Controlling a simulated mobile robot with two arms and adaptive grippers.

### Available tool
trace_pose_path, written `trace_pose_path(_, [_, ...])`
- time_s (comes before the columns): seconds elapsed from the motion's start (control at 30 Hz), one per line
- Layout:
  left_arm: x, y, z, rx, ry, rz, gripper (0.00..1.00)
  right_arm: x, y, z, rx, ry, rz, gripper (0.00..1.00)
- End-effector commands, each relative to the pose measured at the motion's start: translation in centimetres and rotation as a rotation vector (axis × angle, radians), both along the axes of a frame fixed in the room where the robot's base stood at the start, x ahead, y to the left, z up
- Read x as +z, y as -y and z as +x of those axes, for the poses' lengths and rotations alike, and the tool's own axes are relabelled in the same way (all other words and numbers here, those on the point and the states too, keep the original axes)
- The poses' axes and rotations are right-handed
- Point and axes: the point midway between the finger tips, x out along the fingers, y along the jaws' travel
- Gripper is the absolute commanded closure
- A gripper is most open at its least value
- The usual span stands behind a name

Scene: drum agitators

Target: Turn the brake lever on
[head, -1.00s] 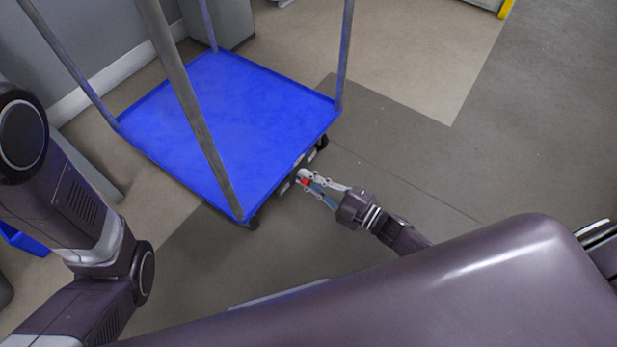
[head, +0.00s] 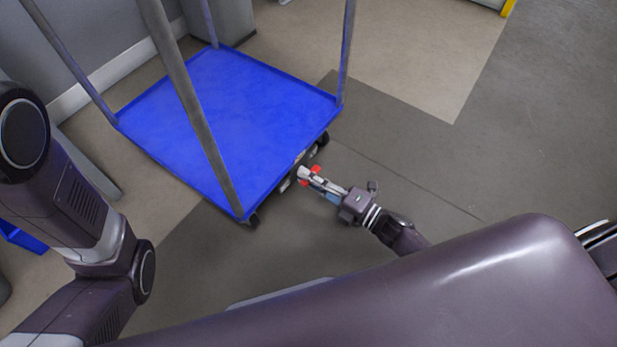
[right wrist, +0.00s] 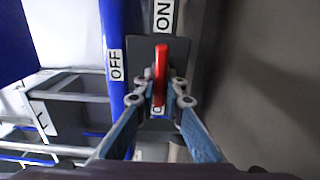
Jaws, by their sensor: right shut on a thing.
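The brake lever (right wrist: 160,70) is a red handle on a dark plate at the cart's edge. In the right wrist view it stands upright in the picture, its upper end toward the white ON label (right wrist: 163,16). An OFF label (right wrist: 116,65) is on the blue edge to its left. A further label below is partly hidden. My right gripper (right wrist: 160,97) is shut on the lever, one finger on each side. In the head view, the right gripper (head: 308,176) is at the cart's near right side, with red showing around its tips. My left gripper is not in view.
The cart has a blue deck (head: 225,110) and tall grey posts at its corners. A grey wall (head: 85,30) stands at the upper left. The floor (head: 430,160) right of the cart is clear.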

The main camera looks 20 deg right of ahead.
Motion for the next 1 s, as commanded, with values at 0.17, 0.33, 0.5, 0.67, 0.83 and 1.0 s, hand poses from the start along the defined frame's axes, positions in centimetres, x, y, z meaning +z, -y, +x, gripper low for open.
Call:
trace_pose_path(0.17, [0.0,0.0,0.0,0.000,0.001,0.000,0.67,-0.1,0.0,-0.1,0.001,0.004,-0.008,1.00])
trace_pose_path(0.33, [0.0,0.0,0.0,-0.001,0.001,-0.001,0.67,-0.1,0.0,-0.1,0.001,0.003,-0.009,1.00])
trace_pose_path(0.5, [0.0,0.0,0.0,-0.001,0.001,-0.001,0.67,-0.1,0.0,-0.1,0.001,0.003,-0.008,0.79])
trace_pose_path(0.67, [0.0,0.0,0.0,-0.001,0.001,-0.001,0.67,-0.1,0.0,0.0,0.001,0.003,-0.007,0.72])
trace_pose_path(0.83, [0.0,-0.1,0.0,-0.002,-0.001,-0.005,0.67,-0.1,0.0,-0.1,0.001,0.003,-0.007,0.72])
trace_pose_path(1.0, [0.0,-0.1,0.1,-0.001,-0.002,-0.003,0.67,-0.2,0.9,-1.3,0.001,0.000,-0.008,0.72])
